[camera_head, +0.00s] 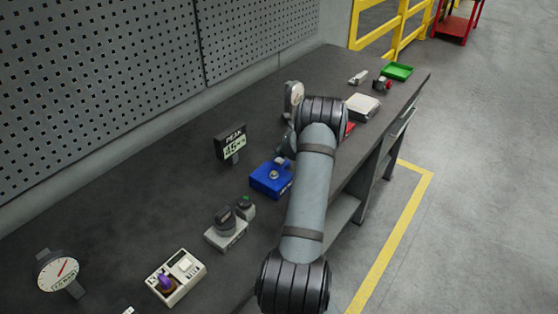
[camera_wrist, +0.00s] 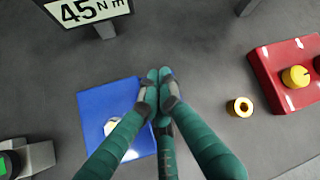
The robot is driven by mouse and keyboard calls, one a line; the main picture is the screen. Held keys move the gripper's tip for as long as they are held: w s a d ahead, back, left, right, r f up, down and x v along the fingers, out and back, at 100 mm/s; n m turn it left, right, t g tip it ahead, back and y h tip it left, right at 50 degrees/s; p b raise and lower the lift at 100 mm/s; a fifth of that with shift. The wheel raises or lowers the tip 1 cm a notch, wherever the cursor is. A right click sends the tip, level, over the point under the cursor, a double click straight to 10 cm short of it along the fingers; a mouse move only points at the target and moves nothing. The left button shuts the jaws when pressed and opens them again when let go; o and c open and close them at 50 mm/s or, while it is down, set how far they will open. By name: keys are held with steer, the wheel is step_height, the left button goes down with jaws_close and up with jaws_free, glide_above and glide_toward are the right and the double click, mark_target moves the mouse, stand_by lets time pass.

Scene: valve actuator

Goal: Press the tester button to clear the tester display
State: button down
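The tester display (camera_head: 232,145) stands upright on the bench under a "PEAK" heading; in the wrist view its face (camera_wrist: 88,8) reads "45 Nm". A blue block (camera_head: 268,181) with a pale hex fitting on top sits in front of it; it also shows in the wrist view (camera_wrist: 95,103). A small green-topped button (camera_head: 245,203) stands left of the blue block beside a grey unit; its green edge shows at the lower left of the wrist view (camera_wrist: 7,164). My gripper (camera_wrist: 160,75) is shut and empty, over the blue block's right edge. My arm mostly hides it in the head view.
The grey unit (camera_head: 226,232), a cream box (camera_head: 175,276) and a dial gauge (camera_head: 57,271) stand left. A pegboard wall (camera_head: 100,80) backs the bench.

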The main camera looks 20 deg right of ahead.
mark_target(279, 161)
steer(key=shift+f, duration=0.15)
steer(key=shift+f+b, duration=0.35)
steer(key=shift+b, duration=0.35)
steer(key=shift+f+b, duration=0.45)
steer(key=shift+b, duration=0.2)
stand_by(0.4)
steer(key=shift+r, duration=0.1)
stand_by(0.3)
steer(key=shift+r+p, duration=0.55)
steer(key=shift+r, duration=0.25)
steer(key=shift+r+p, duration=1.75)
steer(key=shift+r, duration=0.8)
steer(key=shift+r, duration=0.1)
